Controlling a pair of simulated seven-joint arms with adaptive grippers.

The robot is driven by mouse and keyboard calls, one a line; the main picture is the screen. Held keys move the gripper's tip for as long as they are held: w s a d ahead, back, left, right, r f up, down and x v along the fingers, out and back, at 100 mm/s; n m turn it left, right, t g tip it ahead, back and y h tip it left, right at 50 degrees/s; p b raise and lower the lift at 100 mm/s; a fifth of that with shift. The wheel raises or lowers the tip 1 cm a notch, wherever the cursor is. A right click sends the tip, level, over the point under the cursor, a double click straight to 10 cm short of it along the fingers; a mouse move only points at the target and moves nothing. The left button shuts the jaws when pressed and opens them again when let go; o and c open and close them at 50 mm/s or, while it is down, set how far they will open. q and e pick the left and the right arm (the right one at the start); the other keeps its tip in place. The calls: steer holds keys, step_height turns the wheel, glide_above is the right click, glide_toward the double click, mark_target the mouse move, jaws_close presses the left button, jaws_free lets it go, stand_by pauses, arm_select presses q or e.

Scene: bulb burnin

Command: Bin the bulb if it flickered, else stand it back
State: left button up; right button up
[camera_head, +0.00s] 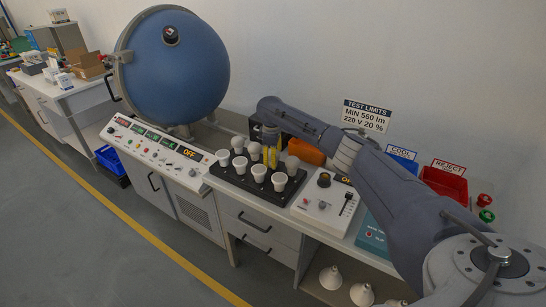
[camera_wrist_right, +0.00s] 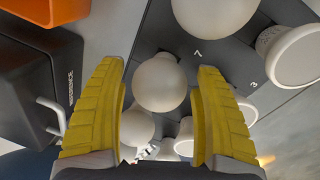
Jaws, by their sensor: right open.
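Several white bulbs stand in a black rack (camera_head: 238,181) on the bench in the head view. My right gripper (camera_head: 270,157) reaches down over the rack's back part. In the right wrist view its yellow fingers (camera_wrist_right: 160,73) are open, one on each side of a round white bulb (camera_wrist_right: 161,88). I cannot tell whether they touch it. The red reject bin (camera_head: 444,184) is at the right, behind my arm. A white control box (camera_head: 320,207) with a dark round socket stands right of the rack; its display is partly hidden. My left gripper is out of view.
Other bulbs (camera_wrist_right: 290,55) crowd near the fingers. A black box (camera_wrist_right: 35,85) and an orange bin (camera_head: 306,151) stand behind the rack. A large blue sphere (camera_head: 178,65) and a panel (camera_head: 150,144) reading OFF are at left. A blue bin (camera_head: 402,162) is marked COOL.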

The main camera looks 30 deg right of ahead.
steer(key=shift+r, duration=0.1)
steer(key=r, duration=0.8)
steer(key=s+a+r, duration=0.1)
steer(key=r, duration=0.2)
steer(key=shift+r, duration=0.4)
